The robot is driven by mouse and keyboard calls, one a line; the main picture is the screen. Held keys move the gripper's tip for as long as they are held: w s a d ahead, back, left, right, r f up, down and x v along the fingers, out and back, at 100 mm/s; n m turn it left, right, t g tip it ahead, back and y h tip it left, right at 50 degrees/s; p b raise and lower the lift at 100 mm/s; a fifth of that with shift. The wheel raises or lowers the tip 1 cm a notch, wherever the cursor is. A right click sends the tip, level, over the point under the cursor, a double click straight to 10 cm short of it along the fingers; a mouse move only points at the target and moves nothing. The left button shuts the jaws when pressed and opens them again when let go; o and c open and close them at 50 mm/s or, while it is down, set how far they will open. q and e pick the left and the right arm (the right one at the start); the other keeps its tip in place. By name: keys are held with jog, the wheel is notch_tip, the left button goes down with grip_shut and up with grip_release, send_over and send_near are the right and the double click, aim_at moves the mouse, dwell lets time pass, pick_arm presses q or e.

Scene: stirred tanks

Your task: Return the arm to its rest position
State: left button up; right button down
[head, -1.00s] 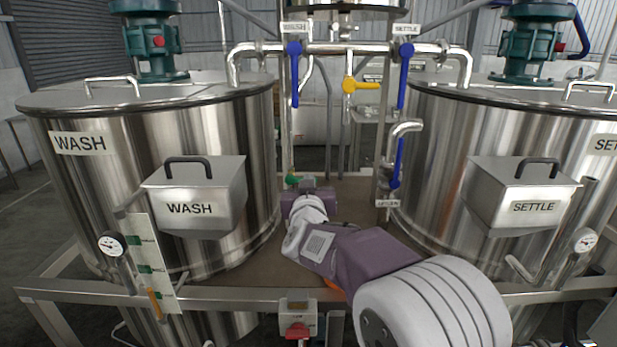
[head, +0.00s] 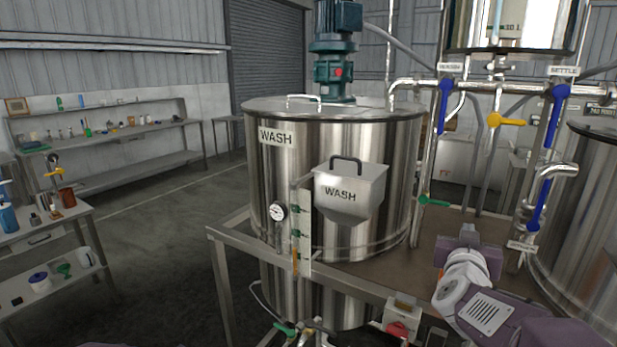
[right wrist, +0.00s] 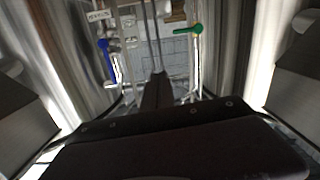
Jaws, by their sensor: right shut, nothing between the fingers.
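My right arm enters the head view at the lower right, in purple and white. Its gripper (head: 468,238) is over the brown deck, to the right of and below the green-handled valve (head: 433,202). In the right wrist view the fingers (right wrist: 158,82) are together with nothing between them. The green handle (right wrist: 186,29) shows beyond them to the right there, and a blue handle (right wrist: 107,60) to the left; the gripper appears apart from both. My left gripper is not in the head view.
The WASH tank (head: 290,180) with its hopper (head: 349,192) stands left of the arm. The SETTLE-side tank (head: 592,215) is at the right edge. Pipes with blue handles (head: 445,105) and a yellow handle (head: 507,121) stand behind the gripper. Benches are at left, with clear floor between.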

jog(key=s+a+f+n+g+y, duration=0.2)
jog(key=a+f+n+y, duration=0.15)
jog(key=a+f, duration=0.5)
jog(key=s+a+f+n+g+y, duration=0.25)
jog(key=a+f+y, duration=0.3)
jog(key=f, duration=0.65)
jog(key=s+a+f+g, duration=0.1)
jog(key=s+f+g, duration=0.3)
jog(key=s, duration=0.5)
jog(key=s+a+f+m+g, duration=0.1)
jog(key=s+f+g, duration=0.4)
jog(key=s+f, duration=0.2)
jog(key=shift+s+a+f, duration=0.4)
jog(key=shift+s, duration=0.8)
